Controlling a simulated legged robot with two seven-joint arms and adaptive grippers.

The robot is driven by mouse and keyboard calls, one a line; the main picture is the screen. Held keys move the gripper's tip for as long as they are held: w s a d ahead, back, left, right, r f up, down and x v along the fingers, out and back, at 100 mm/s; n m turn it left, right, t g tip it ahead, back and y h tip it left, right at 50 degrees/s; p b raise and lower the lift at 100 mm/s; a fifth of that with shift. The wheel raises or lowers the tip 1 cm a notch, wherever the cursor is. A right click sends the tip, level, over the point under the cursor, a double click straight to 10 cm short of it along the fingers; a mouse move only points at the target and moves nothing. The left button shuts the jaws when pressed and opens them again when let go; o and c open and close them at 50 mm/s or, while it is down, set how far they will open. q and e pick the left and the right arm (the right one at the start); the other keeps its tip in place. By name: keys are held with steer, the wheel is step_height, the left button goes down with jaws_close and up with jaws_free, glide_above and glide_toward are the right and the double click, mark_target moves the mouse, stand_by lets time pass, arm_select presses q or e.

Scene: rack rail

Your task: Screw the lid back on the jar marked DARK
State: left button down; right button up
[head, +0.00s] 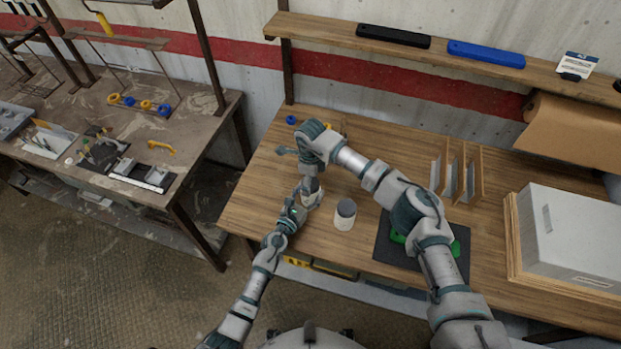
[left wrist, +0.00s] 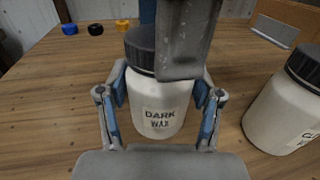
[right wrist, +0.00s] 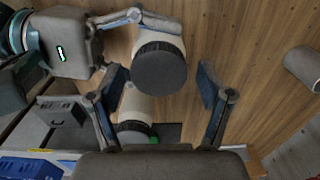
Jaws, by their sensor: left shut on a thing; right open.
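The white jar marked DARK WAX (left wrist: 157,115) stands upright, its label facing the left wrist camera. My left gripper (left wrist: 160,92) is shut on the jar's body from both sides. The dark ribbed lid (left wrist: 139,52) sits on top of the jar; how tightly it is threaded cannot be told. In the right wrist view the lid (right wrist: 158,68) lies between the spread fingers of my right gripper (right wrist: 162,80), which is open above it with gaps on both sides. In the head view my arms mostly hide this jar.
A second white jar (head: 344,217) with a dark lid stands just right, its label cut off in the left wrist view (left wrist: 290,112). A dark mat with a green item (head: 455,247), an upright divider rack (head: 457,175) and a large white box (head: 570,240) are farther right.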

steer(key=c, duration=1.2)
steer(key=shift+m, duration=0.9)
steer(key=o, duration=1.4)
steer(key=shift+c, duration=0.2)
steer(key=shift+r, duration=0.15)
step_height(320, 180, up, 12)
steer(key=shift+f, duration=0.2)
steer(key=shift+w, duration=0.1)
arm_select(q)
steer(key=shift+c, duration=0.5)
jaws_free()
